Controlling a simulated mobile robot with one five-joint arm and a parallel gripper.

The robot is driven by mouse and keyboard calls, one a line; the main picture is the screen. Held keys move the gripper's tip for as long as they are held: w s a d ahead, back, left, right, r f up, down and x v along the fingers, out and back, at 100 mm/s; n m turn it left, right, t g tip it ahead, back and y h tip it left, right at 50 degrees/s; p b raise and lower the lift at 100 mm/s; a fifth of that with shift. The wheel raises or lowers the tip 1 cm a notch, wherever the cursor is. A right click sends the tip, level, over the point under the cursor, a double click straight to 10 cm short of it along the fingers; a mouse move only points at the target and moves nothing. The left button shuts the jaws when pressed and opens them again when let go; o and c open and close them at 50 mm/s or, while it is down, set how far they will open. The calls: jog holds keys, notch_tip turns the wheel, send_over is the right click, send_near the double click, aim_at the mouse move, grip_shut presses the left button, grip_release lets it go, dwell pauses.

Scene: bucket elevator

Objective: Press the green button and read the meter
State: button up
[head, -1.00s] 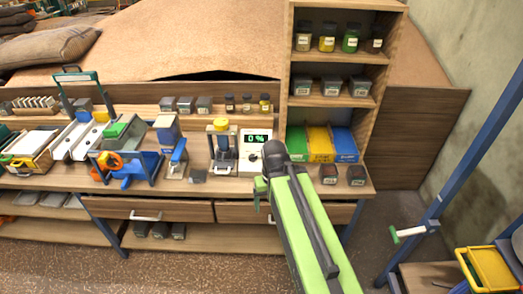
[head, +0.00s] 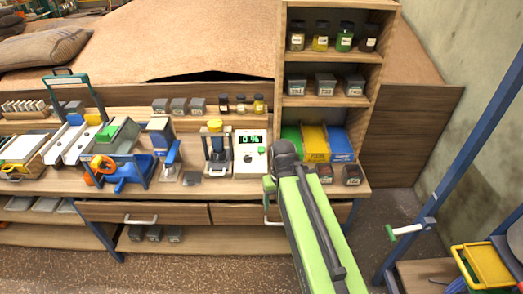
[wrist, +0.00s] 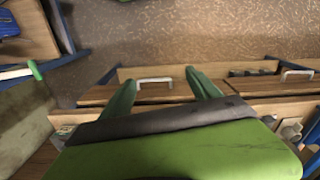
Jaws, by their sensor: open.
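The meter (head: 240,167) is a white box on the workbench, left of the shelf unit. Its dark display (head: 251,139) reads 0 % in green. A small green button (head: 261,149) shows on its face at the right, below the display, with a small dark knob left of it. My gripper (head: 268,186) is in front of the bench edge, below and right of the meter, apart from the button; my arm hides part of it. In the wrist view my gripper (wrist: 162,84) has its two green fingers spread with nothing between them. The meter is not seen there.
A press-like device with a yellow top (head: 215,142) stands just left of the meter. Dark containers (head: 351,175) and colored bins (head: 315,142) are to the right. Drawers with handles (head: 141,221) are under the bench top. A blue post (head: 455,165) stands at right.

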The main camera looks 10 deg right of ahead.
grip_shut()
jog(key=shift+d, duration=0.1)
dwell(1.3)
